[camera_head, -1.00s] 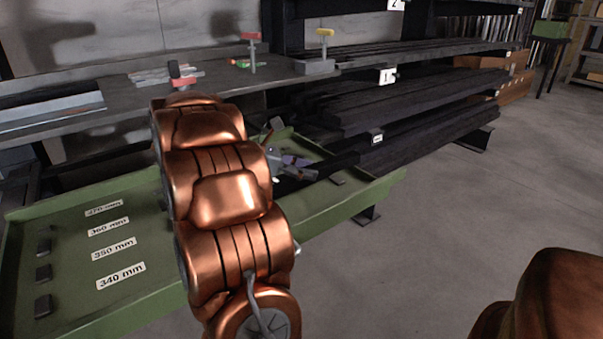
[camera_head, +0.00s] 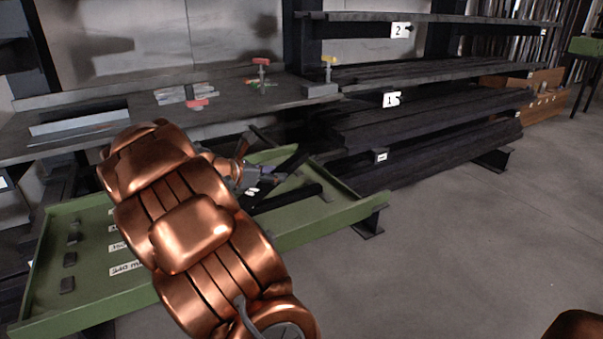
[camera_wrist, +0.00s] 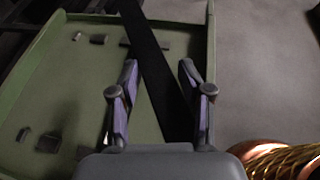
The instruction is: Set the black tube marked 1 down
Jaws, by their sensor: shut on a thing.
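The black tube (camera_wrist: 158,75) runs diagonally between the two fingers of my gripper (camera_wrist: 160,80) in the wrist view, over the green tray (camera_wrist: 65,75). My gripper is shut on it. No mark 1 can be read on it. In the head view my gripper (camera_head: 250,180) is low over the right part of the green tray (camera_head: 340,213), partly hidden by my arm. Two dark bar shapes show beside it there; I cannot tell which is the held tube, or whether it touches the tray.
Small dark blocks (camera_head: 69,259) and length labels (camera_head: 126,268) line the tray's left part. Behind stands a grey bench (camera_head: 225,108) with red and yellow clamps. A rack with black bars (camera_head: 430,110) stands behind right. The floor (camera_head: 470,230) at right is clear.

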